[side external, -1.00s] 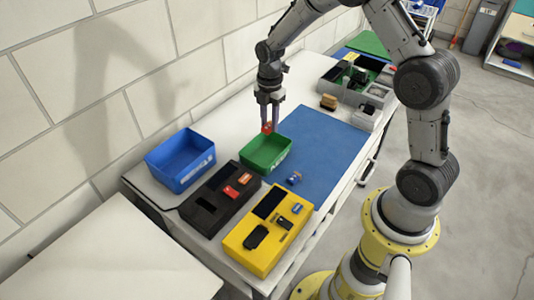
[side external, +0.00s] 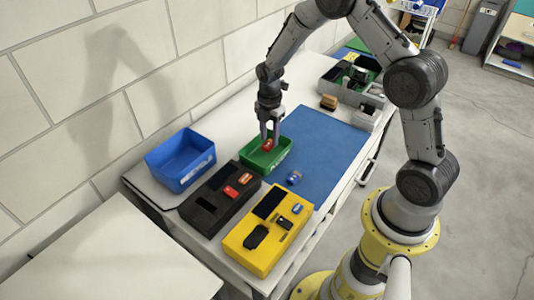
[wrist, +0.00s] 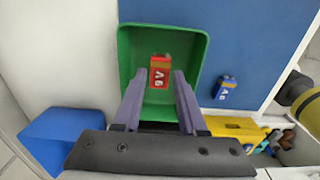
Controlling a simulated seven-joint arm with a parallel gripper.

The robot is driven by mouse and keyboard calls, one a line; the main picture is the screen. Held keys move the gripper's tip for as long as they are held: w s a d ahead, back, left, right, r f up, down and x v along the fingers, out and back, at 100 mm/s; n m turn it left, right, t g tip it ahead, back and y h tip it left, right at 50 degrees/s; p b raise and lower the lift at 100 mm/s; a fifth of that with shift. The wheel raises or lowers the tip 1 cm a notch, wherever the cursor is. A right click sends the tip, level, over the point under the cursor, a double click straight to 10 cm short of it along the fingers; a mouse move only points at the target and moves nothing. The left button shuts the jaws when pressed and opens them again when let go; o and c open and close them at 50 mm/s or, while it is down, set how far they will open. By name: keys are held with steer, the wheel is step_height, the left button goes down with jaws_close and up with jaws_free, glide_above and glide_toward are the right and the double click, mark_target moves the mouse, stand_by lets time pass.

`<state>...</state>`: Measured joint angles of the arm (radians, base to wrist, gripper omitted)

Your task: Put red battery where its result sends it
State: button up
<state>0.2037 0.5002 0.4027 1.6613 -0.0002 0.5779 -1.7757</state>
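The red battery (side external: 267,146), a block marked "9 V", shows inside the outline of the green bin (side external: 250,165). In the wrist view the red battery (wrist: 160,74) appears over the bin's floor, inside the green bin's (wrist: 203,50) walls. Whether it rests on the floor is hard to tell. My gripper (side external: 269,138) points down over the bin. In the wrist view its fingers (wrist: 160,80) are spread, with a gap on both sides of the battery, so it is open. A black device (side external: 195,208) and a yellow device (side external: 250,256) with dark screens stand nearer the camera.
A blue bin (side external: 178,177) stands left of the green one. A small blue battery (side external: 294,178) lies on the blue mat (side external: 320,140). A grey divided tray (side external: 350,95) and a brown block (side external: 328,102) are farther back. Much of the mat is clear.

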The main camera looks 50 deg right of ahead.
steer(key=o, duration=0.3)
steer(key=shift+o, duration=0.2)
step_height(320, 180, up, 14)
stand_by(0.4)
